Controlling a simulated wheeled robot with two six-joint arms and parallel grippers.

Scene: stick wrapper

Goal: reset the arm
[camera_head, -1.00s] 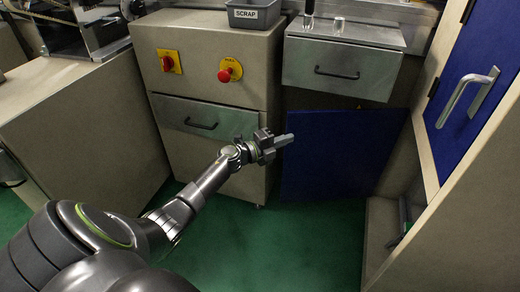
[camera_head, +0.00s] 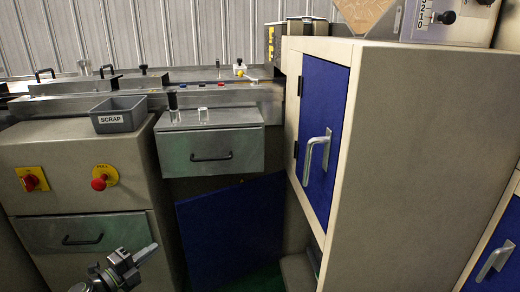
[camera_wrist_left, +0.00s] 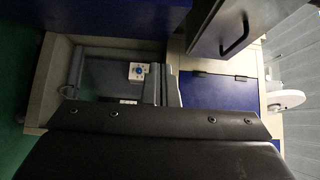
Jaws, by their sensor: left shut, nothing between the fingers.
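My left gripper (camera_head: 138,257) is at the bottom left of the head view, in front of the beige cabinet with the red knobs. Its fingers are together with nothing between them, pointing up and to the right. My left arm is mostly below the picture. My right gripper is in neither view.
A grey SCRAP bin (camera_head: 118,114) stands on the beige cabinet (camera_head: 84,156). A metal drawer (camera_head: 212,151) is right of it, above a blue panel (camera_head: 232,232). A tall cabinet with a blue door (camera_head: 322,127) and handle stands at the right. Green floor shows below.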

